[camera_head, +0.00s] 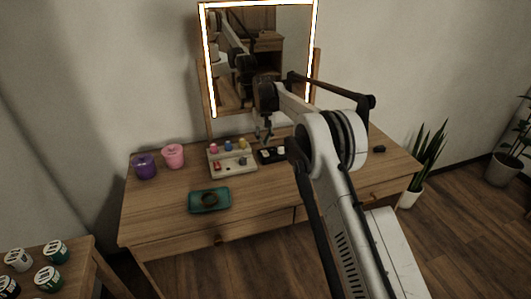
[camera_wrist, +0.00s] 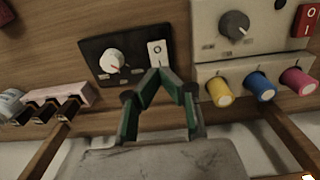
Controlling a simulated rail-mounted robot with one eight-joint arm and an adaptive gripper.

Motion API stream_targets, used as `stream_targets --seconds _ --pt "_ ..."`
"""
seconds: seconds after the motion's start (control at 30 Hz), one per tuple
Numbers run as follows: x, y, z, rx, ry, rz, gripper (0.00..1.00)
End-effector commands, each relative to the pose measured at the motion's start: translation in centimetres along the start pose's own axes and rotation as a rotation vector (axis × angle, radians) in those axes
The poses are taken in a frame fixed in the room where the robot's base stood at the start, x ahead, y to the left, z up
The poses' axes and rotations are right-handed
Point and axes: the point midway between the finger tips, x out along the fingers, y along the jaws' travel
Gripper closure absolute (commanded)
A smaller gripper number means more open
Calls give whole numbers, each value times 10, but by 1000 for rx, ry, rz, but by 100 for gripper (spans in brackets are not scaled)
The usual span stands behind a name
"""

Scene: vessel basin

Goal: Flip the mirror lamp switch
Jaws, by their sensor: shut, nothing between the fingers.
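The mirror (camera_head: 262,62) stands at the back of the wooden dressing table, and its lamp strip (camera_head: 261,4) is lit white. A black panel (camera_head: 265,159) lies on the table below it. In the wrist view the black panel (camera_wrist: 92,52) carries a white round knob (camera_wrist: 112,61) and a white switch (camera_wrist: 157,49). My gripper (camera_wrist: 161,73) is shut and empty, with its green fingertips together at the near end of the white switch. I cannot tell whether they touch it. My gripper (camera_head: 264,141) also shows above the panel in the head view.
A beige box (camera_head: 231,171) beside the panel has a dark dial (camera_wrist: 234,25), a red rocker switch (camera_wrist: 306,20) and yellow, blue and pink knobs. Purple and pink cups stand at the left. A teal tray (camera_head: 195,208) holds a dark ring. The table's front is mostly clear.

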Motion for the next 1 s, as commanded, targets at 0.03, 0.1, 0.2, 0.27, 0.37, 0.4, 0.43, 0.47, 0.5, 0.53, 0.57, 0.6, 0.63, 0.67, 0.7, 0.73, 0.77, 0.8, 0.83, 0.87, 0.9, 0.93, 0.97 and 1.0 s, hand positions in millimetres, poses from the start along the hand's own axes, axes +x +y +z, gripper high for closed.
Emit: stream_targets --seconds 0.03,0.1,0.2,0.27,0.37,0.4,0.43,0.47,0.5,0.53,0.57,0.6,0.63,0.67,0.7,0.73,0.77,0.8,0.83,0.87,0.9,0.93,0.97,1.0 --pt "-5 0 0 0 0 0 100" --pt "-10 0 0 0 0 0 100" --pt "-16 0 0 0 0 0 100" --pt "-21 0 0 0 0 0 100" --pt "-27 0 0 0 0 0 100" --pt "-30 0 0 0 0 0 100" --pt "-32 0 0 0 0 0 100" --pt "-34 0 0 0 0 0 100" --pt "-35 0 0 0 0 0 100" --pt "-36 0 0 0 0 0 100" --pt "-37 0 0 0 0 0 100" --pt "-37 0 0 0 0 0 100" --pt "-37 0 0 0 0 0 100" --pt "-37 0 0 0 0 0 100" --pt "-36 0 0 0 0 0 100" --pt "-36 0 0 0 0 0 100" --pt "-36 0 0 0 0 0 100" --pt "-36 0 0 0 0 0 100" --pt "-36 0 0 0 0 0 100" --pt "-36 0 0 0 0 0 100" --pt "-36 0 0 0 0 0 100" --pt "-37 0 0 0 0 0 100" --pt "-38 0 0 1 1 0 100" --pt "-40 1 1 2 3 0 100"
